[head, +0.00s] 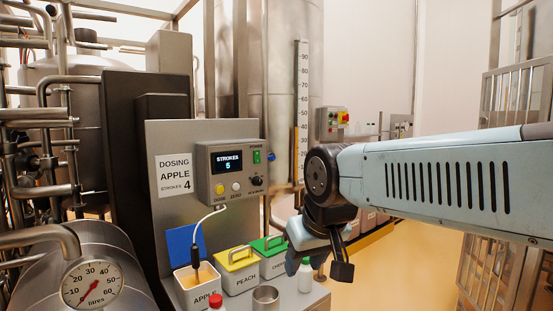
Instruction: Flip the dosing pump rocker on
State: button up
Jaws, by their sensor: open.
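The dosing pump control box (232,169) is fixed on a grey panel. Its green rocker (256,156) sits at the upper right under a small label; I cannot tell which way it is tilted. The display (227,162) reads STROKES 5. Below it are a yellow button (220,189), a white button (236,187) and a black knob (257,181). My gripper (322,266) is open and points down, to the right of and below the box, apart from it. Part of its fingers is hard to make out.
An open APPLE bin (194,296) with a tube in it, a yellow-lidded PEACH bin (238,283) and a green-lidded bin (269,264) stand below the box. A metal cup (265,299) and a white bottle (305,277) stand nearby. A sign (174,175) reads DOSING APPLE STROKES 4.

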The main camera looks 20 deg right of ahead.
aim_at(257, 158)
jog(key=z, duration=0.25)
jog(key=k, duration=0.5)
jog(key=z, duration=0.65)
jog(key=i, duration=0.95)
jog(key=u, duration=0.85)
